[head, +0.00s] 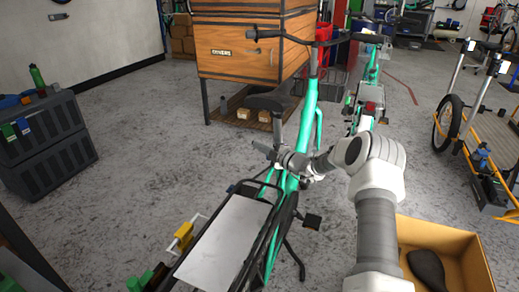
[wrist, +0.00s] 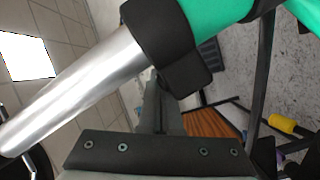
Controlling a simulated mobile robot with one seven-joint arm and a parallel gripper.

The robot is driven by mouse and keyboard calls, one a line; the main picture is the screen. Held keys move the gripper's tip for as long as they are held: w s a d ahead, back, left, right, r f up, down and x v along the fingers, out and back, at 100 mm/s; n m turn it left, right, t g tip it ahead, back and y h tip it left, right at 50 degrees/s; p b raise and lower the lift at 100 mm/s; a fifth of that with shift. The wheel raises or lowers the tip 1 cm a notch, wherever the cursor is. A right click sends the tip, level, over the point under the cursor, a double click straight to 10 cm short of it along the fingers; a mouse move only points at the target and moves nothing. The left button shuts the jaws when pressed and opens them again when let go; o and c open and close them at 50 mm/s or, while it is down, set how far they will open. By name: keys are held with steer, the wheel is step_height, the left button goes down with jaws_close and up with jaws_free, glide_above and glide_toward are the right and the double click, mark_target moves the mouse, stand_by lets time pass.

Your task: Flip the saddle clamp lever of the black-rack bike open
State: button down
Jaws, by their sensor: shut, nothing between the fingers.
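The teal bike (head: 308,105) with the black rack (head: 262,235) stands in the middle of the head view, its black saddle (head: 272,101) above the seat post. In the wrist view, a silver seat post (wrist: 80,88) enters a black saddle clamp (wrist: 160,28) at the top of the teal frame tube (wrist: 218,12). A dark block, seemingly the clamp lever (wrist: 185,75), sits along the collar's lower side; its exact position is unclear. My gripper (head: 268,152) is beside the seat post below the saddle. Its shut, empty fingers (wrist: 157,100) show close to the lever; contact cannot be told.
A wooden box (head: 250,45) stands behind the bike. A grey crate stack (head: 45,145) is at left, and a cardboard box (head: 465,255) with a dark saddle is at lower right. Another teal bike (head: 368,85) stands behind. Floor at left is clear.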

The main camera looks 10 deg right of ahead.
steer(key=shift+r+p, duration=0.1)
steer(key=shift+p, duration=0.2)
steer(key=shift+w+d+p, duration=0.4)
steer(key=shift+w+p, duration=0.05)
steer(key=shift+p, duration=0.75)
steer(key=shift+d+r, duration=0.1)
